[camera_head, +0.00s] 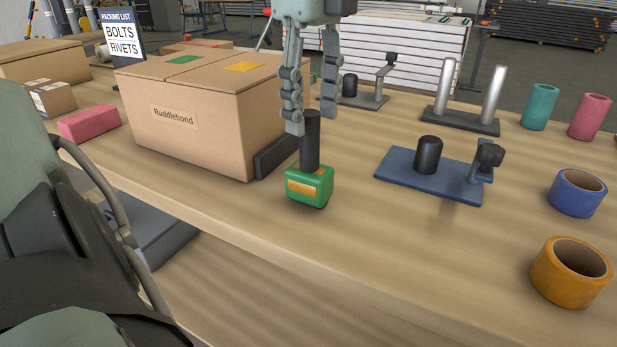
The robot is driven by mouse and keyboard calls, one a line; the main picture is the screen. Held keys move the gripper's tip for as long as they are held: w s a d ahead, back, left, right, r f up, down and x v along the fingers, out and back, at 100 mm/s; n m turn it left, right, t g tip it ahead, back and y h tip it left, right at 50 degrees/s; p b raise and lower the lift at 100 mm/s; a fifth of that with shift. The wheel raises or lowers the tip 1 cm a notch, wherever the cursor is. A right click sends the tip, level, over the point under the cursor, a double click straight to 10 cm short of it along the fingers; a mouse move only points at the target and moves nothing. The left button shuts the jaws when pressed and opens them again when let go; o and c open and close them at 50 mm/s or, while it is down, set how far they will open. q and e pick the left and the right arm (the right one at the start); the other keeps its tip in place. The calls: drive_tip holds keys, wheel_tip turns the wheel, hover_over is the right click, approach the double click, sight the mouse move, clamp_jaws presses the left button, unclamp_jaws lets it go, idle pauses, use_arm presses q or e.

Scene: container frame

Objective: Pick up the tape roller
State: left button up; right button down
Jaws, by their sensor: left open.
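A tool with a black upright handle (310,150) and a green block with orange panels (312,186) stands on the wooden table (400,235); I take it for the tape roller. My left gripper (312,122) comes down from the top, pointing downward, with its fingers apart. The fingertips are at the top of the black handle, one on each side in this view. I cannot tell whether either finger touches it. The tool's base appears to rest on the table. My right gripper is not in view.
A cardboard box (215,130) stands close left, with a dark block (277,157) beside it. A blue dispenser base (395,175) lies to the right. Blue (577,200) and orange (560,283) tape rolls stand farther right. The front middle of the table is clear.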

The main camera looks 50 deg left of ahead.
sight(309, 140)
use_arm(q)
drive_tip(key=f, duration=0.5)
drive_tip(key=shift+s+a+f, duration=0.1)
drive_tip(key=shift+s+a, duration=0.05)
drive_tip(key=shift+s, duration=0.05)
drive_tip(key=shift+c, duration=0.5)
clamp_jaws()
